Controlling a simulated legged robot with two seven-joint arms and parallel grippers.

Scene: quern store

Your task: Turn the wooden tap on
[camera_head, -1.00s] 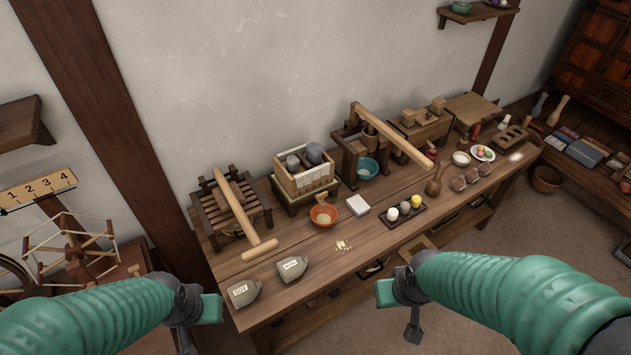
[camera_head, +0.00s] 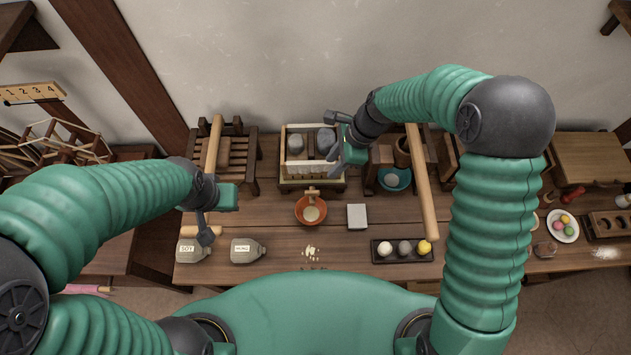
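The wooden tap (camera_head: 312,193) sticks out from the front of a slatted box press, low down and above an orange bowl (camera_head: 311,211) holding something pale. The press (camera_head: 296,168) has a light wooden frame with grey stones on top. My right gripper (camera_head: 331,133) hangs over the press's right side, behind and above the tap. Its dark fingers look apart, with nothing between them. My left gripper (camera_head: 207,232) is left of the tap, above the table near the soy jug; its finger gap cannot be made out.
A soy jug (camera_head: 193,250) and a second labelled jug (camera_head: 247,250) stand at the front left. A white block (camera_head: 357,216), a dark tray (camera_head: 382,252) with balls and a long wooden lever (camera_head: 422,190) are on the right.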

